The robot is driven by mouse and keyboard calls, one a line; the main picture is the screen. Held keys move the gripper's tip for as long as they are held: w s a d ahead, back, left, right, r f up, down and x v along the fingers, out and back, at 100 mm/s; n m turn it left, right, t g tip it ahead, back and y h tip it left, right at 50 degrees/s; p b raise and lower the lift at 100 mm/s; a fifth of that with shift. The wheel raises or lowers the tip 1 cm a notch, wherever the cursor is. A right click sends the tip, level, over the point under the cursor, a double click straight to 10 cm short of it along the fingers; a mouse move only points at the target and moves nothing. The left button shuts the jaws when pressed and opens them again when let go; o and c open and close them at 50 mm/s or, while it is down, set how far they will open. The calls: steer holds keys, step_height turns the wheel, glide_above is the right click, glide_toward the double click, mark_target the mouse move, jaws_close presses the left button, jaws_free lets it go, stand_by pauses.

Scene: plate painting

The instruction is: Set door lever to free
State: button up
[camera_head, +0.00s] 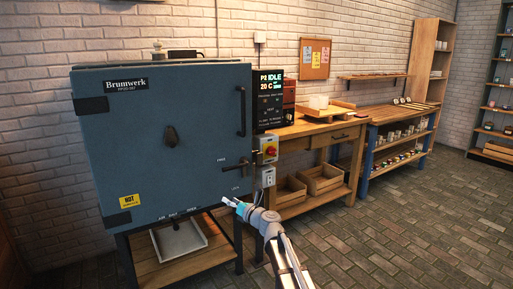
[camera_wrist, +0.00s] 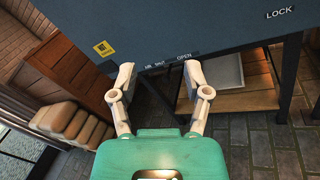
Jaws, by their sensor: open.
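The blue-grey kiln door (camera_head: 190,90) is shut in the head view. The dark door lever (camera_head: 235,168) sits low on its right side, roughly level, between a FREE mark above and a LOCK mark below. Which mark it is set to is hard to tell. My gripper (camera_head: 231,202) is below the lever and in front of the door, apart from the lever. In the wrist view, my gripper (camera_wrist: 157,80) has its two pale fingers spread with nothing between them. The LOCK mark (camera_wrist: 280,12) shows at the upper right there; the lever is out of that view.
A vertical door handle (camera_head: 241,111) and a central dark knob (camera_head: 171,136) stick out from the door. A control panel (camera_head: 269,102) and switch boxes (camera_head: 268,150) stand right of it. A wooden workbench (camera_head: 320,130) is farther right. A grey tray (camera_head: 180,241) lies under the kiln.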

steer(key=s+d+f+n+g+h, duration=0.3)
steer(key=s+d+f+n+g, duration=0.15)
steer(key=s+f+n, duration=0.45)
steer(key=s+d+f+n+g+h, duration=0.2)
steer(key=s+d+f+n+g, duration=0.4)
steer(key=n, duration=0.6)
steer(key=s+d+f+n+g+h, duration=0.1)
steer(key=s+d+f+n+h, duration=0.1)
steer(key=s+d+n+h, duration=0.45)
steer(key=s+d+f+n+g+h, duration=0.1)
steer(key=s+d+f+n+h, duration=0.2)
steer(key=s+d, duration=0.6)
step_height(320, 180, up, 28)
steer(key=n+p, duration=0.1)
steer(key=p, duration=2.6)
steer(key=shift+d+y+p, duration=0.25)
steer(key=shift+y+p, duration=0.05)
steer(key=shift+y, duration=0.15)
steer(key=shift+s+n, duration=0.1)
steer(key=shift+n, duration=0.15)
